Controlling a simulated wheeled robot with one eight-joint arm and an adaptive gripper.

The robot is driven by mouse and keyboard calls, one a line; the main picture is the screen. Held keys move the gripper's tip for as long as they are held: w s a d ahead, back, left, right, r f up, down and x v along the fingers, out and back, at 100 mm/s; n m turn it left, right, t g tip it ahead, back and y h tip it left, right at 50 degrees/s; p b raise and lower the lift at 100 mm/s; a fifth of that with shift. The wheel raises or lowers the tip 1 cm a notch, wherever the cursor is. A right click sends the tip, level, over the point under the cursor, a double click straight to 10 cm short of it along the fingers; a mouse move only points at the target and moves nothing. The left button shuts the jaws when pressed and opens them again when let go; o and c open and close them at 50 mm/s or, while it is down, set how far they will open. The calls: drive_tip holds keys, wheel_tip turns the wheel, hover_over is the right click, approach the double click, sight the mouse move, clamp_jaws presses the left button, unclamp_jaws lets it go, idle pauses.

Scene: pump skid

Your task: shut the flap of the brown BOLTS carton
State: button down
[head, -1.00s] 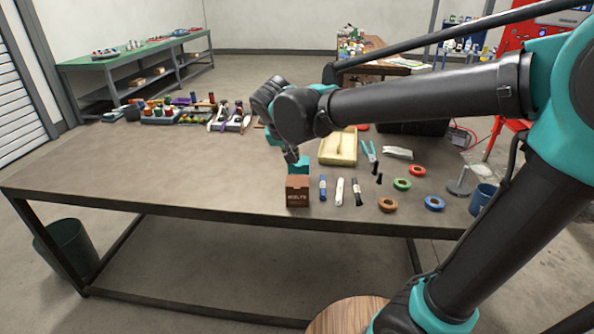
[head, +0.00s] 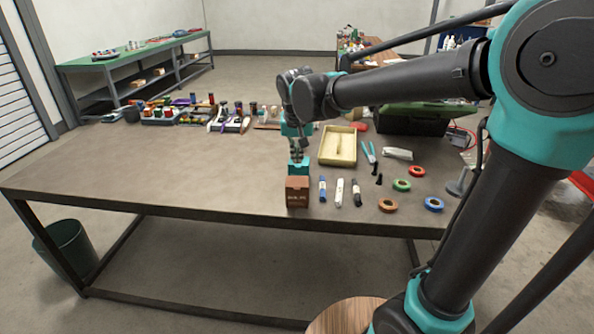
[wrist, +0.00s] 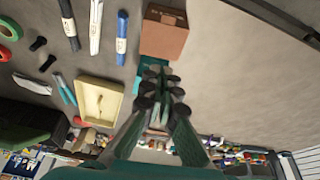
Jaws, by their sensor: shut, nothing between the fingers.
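The brown carton (head: 297,193) stands near the front edge of the workbench, its lettered face toward me. In the wrist view the carton (wrist: 164,38) is at top centre. A flat brown panel shows on its upper side; I cannot tell whether the flap is fully down. A teal box-like thing (head: 301,167) stands right behind the carton and is partly hidden by my fingers in the wrist view. My gripper (head: 296,159) is shut and empty, pointing down over the teal thing, just behind the carton. I see no clear contact with the carton.
Blue, white and black markers (head: 340,192) lie right of the carton. The bench (head: 180,175) left of the carton is clear.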

hover_over(297, 187)
drive_tip(key=shift+f, duration=2.05)
drive_tip(key=shift+s+f+t, duration=0.65)
drive_tip(key=shift+s+t, duration=0.05)
drive_tip(key=shift+t, duration=0.3)
drive_tip(key=shift+s+f+t, duration=0.4)
drive_tip(key=shift+f+t, duration=0.35)
drive_tip(key=shift+t, duration=0.25)
drive_tip(key=shift+s+f, duration=0.15)
drive_tip(key=shift+f, duration=0.3)
drive_tip(key=shift+r, duration=0.1)
